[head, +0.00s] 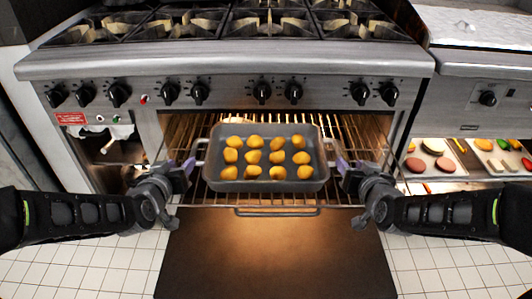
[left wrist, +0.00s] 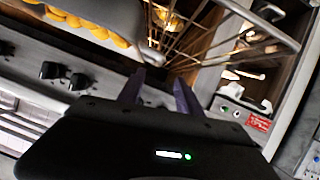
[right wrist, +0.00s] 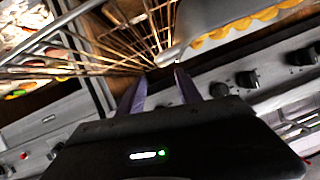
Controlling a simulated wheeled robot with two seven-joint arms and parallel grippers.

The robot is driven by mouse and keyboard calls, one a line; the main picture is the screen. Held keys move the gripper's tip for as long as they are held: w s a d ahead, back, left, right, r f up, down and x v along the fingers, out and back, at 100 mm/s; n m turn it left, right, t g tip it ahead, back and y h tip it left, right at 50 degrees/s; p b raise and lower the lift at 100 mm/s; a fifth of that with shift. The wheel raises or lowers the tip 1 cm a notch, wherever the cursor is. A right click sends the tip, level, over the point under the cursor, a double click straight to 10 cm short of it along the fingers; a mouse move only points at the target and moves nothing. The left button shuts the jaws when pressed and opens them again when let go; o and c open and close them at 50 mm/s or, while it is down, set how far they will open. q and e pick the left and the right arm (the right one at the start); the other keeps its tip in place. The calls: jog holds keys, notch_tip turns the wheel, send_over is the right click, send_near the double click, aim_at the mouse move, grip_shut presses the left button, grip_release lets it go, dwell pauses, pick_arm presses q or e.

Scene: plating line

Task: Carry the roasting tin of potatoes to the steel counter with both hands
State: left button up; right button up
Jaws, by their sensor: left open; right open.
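The grey roasting tin (head: 265,186) of potatoes (head: 254,157) sits level on the pulled-out oven rack, below the range's knobs. My left gripper (head: 190,165) is open at the tin's left end. In the left wrist view its fingers (left wrist: 157,88) are spread, with the tin's handle (left wrist: 150,54) just beyond or between their tips. My right gripper (head: 343,165) is open at the tin's right end. In the right wrist view its fingers (right wrist: 158,85) are spread near the other handle (right wrist: 169,56). I cannot tell whether any finger touches a handle.
The wire rack (head: 350,190) extends from the oven, above the lowered oven door (head: 275,255). The range front with knobs (head: 262,92) overhangs behind the tin. A steel unit (head: 475,65) stands at right, with trays of food (head: 430,158) below. Tiled floor (head: 110,262) lies at both sides.

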aim_at(193, 149)
pick_arm(q)
jog(key=shift+s+r, duration=0.1)
pick_arm(e)
jog(key=shift+s, duration=0.15)
pick_arm(q)
jog(key=x, duration=1.2)
pick_arm(e)
jog(key=x, duration=1.2)
jog(key=shift+f, duration=0.1)
pick_arm(q)
jog(key=c, duration=0.9)
pick_arm(e)
jog(key=c, duration=0.9)
pick_arm(q)
grip_shut()
pick_arm(e)
grip_shut()
pick_arm(q)
jog(key=shift+s+f, duration=0.1)
jog(key=shift+f, duration=0.15)
pick_arm(e)
jog(key=shift+f, duration=0.1)
